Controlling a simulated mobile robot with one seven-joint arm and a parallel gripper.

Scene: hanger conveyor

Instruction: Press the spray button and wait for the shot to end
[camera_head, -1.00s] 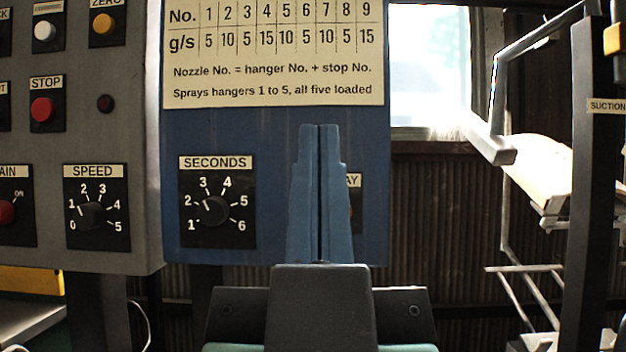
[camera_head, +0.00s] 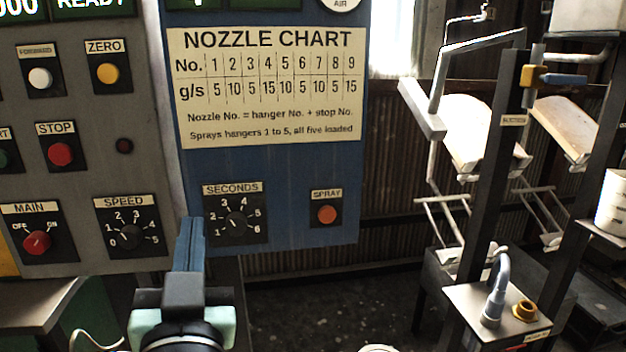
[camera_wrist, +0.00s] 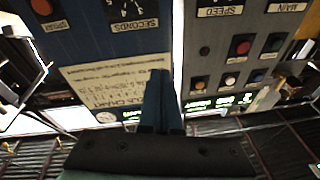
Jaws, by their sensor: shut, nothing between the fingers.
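The orange spray button (camera_head: 327,214) sits on the blue panel (camera_head: 290,190), under a SPRAY label. It shows whole and uncovered in the head view, and at the top left of the upside-down wrist view (camera_wrist: 41,7). My gripper (camera_head: 190,222) is shut and empty, its blue fingers together, left of the SECONDS dial (camera_head: 235,222) and well left of the button. In the wrist view the fingers (camera_wrist: 160,76) point toward the panels, clear of the button. I cannot tell how far the fingertips are from the panel. The dial's pointer is toward upper left.
A grey panel (camera_head: 80,180) with the STOP button (camera_head: 60,154), MAIN switch (camera_head: 37,242) and SPEED dial (camera_head: 130,237) stands at left. The nozzle chart (camera_head: 270,90) is above the dial. At right are dark posts (camera_head: 492,180), pale hanging pieces (camera_head: 475,130) and a fixture box (camera_head: 497,315).

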